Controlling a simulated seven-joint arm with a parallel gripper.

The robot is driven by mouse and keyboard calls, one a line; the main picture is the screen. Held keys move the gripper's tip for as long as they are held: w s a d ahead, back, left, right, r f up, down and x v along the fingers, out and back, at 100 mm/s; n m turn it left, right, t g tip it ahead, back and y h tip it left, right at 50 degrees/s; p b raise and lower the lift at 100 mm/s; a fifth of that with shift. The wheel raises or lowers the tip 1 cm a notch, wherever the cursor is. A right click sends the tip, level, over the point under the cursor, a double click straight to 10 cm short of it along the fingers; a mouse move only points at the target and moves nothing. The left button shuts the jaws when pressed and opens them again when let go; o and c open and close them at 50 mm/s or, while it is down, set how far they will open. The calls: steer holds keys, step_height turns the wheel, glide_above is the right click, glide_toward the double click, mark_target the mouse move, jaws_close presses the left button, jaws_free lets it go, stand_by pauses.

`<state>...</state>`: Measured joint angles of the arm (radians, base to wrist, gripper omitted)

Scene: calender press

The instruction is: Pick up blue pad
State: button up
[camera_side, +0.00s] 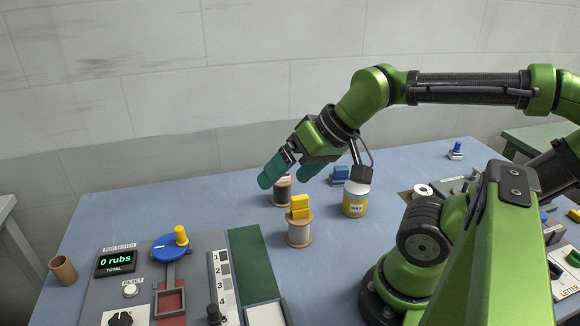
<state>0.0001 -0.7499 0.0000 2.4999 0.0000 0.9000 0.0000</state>
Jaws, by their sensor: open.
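A small blue block (340,175), which looks like the blue pad, is on the table right of my gripper's fingers and behind the wax tin. My gripper (290,172) has two teal fingers spread apart with nothing seen between them. It is tilted down to the left, above a dark spool (282,194). The fingers partly cover the top of that spool. The gripper is apart from the blue block in the picture.
A yellow pad (300,206) sits on a spool (299,233) in front. A yellow-labelled wax tin (356,198) stands to the right. A rub tester panel (140,280) and a brown cup (63,269) are at left. The back left table is clear.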

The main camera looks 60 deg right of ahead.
steer(key=shift+d, duration=0.1)
steer(key=m+g+h, duration=0.2)
steer(key=m+g, duration=0.5)
glide_above(342, 168)
steer(key=w+d, duration=0.1)
step_height(342, 168, down, 7)
step_height(342, 168, down, 12)
steer(key=shift+a+r, duration=0.15)
steer(key=shift+s+a+f, duration=0.15)
steer(key=shift+s+f, duration=0.05)
steer(key=shift+f, duration=1.15)
steer(key=shift+s+a+f, duration=0.1)
steer(key=shift+s+f, duration=0.1)
steer(key=shift+f, duration=1.15)
